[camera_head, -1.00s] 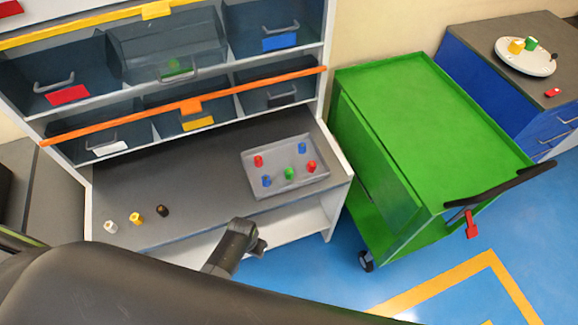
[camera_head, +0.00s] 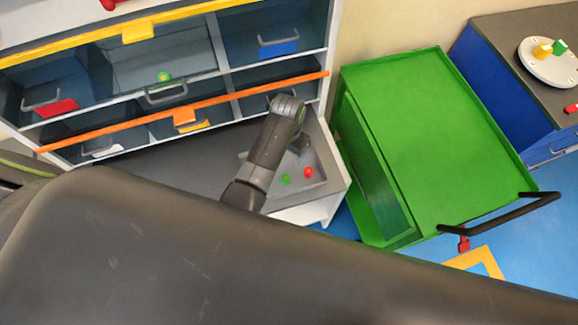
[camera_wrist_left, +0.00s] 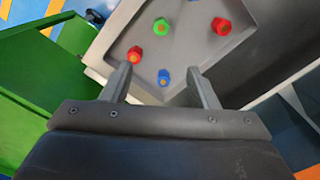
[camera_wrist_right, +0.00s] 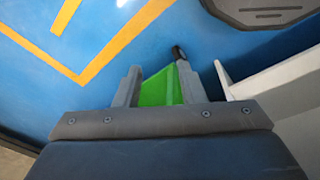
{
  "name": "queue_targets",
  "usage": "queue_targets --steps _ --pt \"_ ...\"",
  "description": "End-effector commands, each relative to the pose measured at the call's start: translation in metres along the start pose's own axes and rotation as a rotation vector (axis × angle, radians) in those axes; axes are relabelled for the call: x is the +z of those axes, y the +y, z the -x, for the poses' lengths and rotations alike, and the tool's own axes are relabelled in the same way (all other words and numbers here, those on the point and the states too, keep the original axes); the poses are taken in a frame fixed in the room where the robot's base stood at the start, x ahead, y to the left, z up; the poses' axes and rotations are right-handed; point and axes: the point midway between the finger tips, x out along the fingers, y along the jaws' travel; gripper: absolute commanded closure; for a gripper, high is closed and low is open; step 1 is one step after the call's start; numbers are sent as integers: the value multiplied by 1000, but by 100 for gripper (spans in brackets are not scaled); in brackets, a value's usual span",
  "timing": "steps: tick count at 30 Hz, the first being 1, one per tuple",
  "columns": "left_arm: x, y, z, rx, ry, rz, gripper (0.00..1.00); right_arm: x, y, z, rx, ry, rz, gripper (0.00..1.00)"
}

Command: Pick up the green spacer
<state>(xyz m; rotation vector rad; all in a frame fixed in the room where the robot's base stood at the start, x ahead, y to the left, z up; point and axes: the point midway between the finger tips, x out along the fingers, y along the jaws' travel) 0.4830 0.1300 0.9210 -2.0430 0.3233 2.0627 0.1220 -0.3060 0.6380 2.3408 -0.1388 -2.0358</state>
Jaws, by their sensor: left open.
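The green spacer (camera_head: 285,179) stands in the shallow grey tray (camera_head: 326,186) on the shelf bench, near a red spacer (camera_head: 308,172). In the left wrist view the green spacer (camera_wrist_left: 161,27) is near the top, beyond my fingertips. My left gripper (camera_wrist_left: 160,72) is open and empty above the tray, pointing down towards it. A blue spacer (camera_wrist_left: 164,76) appears between its fingers in the picture. In the head view my left gripper (camera_head: 302,144) hides part of the tray. My right gripper (camera_wrist_right: 177,70) is open and empty, away from the tray, over the floor.
Red spacers (camera_wrist_left: 133,54) (camera_wrist_left: 221,26) stand around the green one. Drawers rise behind the bench; one holds another green piece (camera_head: 164,76). A green cart (camera_head: 430,130) stands to the right. A white plate (camera_head: 548,66) with yellow and green pieces lies farther right.

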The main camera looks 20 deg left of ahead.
Motion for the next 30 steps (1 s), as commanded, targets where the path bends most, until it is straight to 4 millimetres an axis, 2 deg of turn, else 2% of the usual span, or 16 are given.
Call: queue_targets --steps 2,9,11,13,15,19,22,30 --pt "2 0 -12 0 -6 0 46 8 0 1 0 -10 -1 64" --pt "2 0 -50 0 -5 0 46 53 2 5 3 -75 -9 64" --pt "1 0 -59 0 -5 0 46 58 2 6 4 -82 -9 64" --pt "1 -1 -68 -1 -3 0 46 57 2 6 4 -80 -9 64" --pt "1 -1 -82 0 0 1 46 51 1 -9 3 -70 -8 64" --pt "1 -1 -96 0 0 1 46 30 -1 -26 2 -35 -4 64" --pt "1 0 -106 0 1 1 46 22 -3 -38 1 -19 -3 64" --pt "1 0 -118 0 -1 1 46 37 -3 -50 2 -37 -5 64"
